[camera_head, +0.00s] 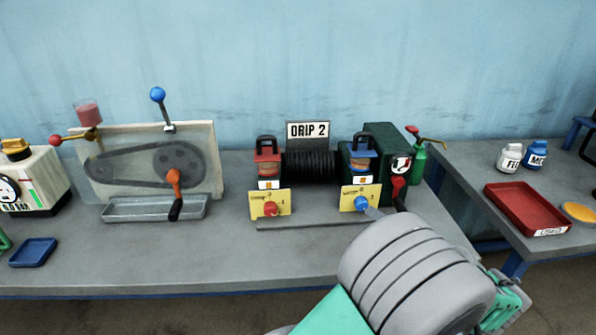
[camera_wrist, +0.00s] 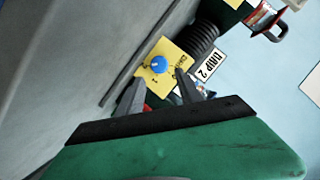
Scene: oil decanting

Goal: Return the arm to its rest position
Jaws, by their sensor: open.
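My gripper (camera_wrist: 160,75) shows in the wrist view with its two dark fingers apart and nothing between them. Beyond the fingertips is a blue knob (camera_wrist: 159,64) on a yellow plate (camera_wrist: 176,58); I cannot tell the exact gap. In the head view this blue knob (camera_head: 361,203) sits on the right yellow plate of the DRIP 2 unit. My arm's grey and green links reach in from the bottom right and hide most of my gripper there.
The DRIP 2 sign (camera_head: 308,131) stands behind a black coil (camera_head: 310,166). A belt rig (camera_head: 150,165) with a metal trough (camera_head: 155,208) stands left. A red tray (camera_head: 525,208) and two small bottles (camera_head: 510,157) are on the right bench.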

